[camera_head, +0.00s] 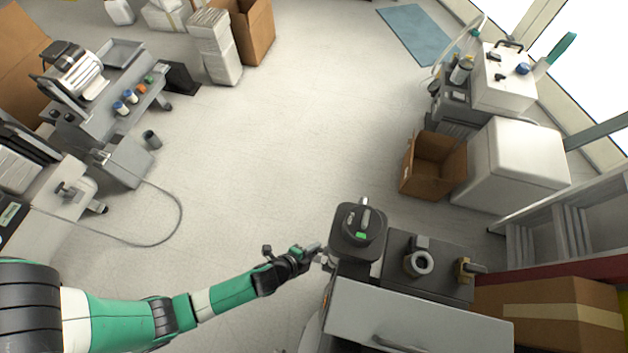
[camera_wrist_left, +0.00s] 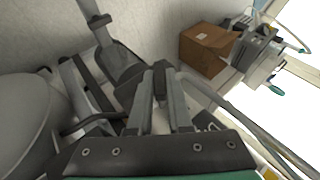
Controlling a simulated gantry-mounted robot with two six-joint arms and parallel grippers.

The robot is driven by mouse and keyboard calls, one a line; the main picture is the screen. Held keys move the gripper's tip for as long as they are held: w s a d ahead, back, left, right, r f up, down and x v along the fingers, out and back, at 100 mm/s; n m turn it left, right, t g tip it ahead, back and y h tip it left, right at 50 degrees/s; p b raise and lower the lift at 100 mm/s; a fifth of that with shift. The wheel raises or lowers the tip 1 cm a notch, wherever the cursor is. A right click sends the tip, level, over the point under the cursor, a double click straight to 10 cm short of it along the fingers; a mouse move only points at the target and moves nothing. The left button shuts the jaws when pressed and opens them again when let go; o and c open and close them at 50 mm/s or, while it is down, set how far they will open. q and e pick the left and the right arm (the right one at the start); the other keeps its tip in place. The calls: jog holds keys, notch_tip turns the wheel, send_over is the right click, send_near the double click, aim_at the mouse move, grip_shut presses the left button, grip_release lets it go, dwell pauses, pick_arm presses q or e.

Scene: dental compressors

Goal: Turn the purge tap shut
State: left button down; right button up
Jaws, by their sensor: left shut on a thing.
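My left gripper (camera_head: 314,251) reaches in from the left to the left side of the dark compressor unit (camera_head: 345,255). In the left wrist view its two grey fingers (camera_wrist_left: 160,100) are closed around a small dark part (camera_wrist_left: 160,78), which looks like the purge tap's handle. The fingers hide most of this part, so I cannot tell how far the tap is turned. In the head view the tap cannot be made out clearly behind the fingertips. My right gripper is not in view.
A black knob with a green mark (camera_head: 361,235) tops the unit close to my gripper. A grey nozzle (camera_head: 420,263) and a brass fitting (camera_head: 464,270) are to its right. A grey cabinet (camera_head: 420,322) stands in front. The floor (camera_head: 265,150) behind is clear.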

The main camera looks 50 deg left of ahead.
pick_arm(q)
jog(key=shift+s+d+f+m+t+y, duration=0.15)
jog(key=shift+m+t+y, duration=0.15)
jog(key=shift+t, duration=0.5)
jog(key=shift+f+m+t+y, duration=0.15)
jog(key=shift+m+t+y, duration=0.5)
jog(key=shift+t, duration=1.15)
jog(key=shift+y, duration=0.35)
jog(key=c, duration=0.8)
grip_release()
jog(key=shift+c, duration=0.2)
jog(key=shift+t, duration=0.3)
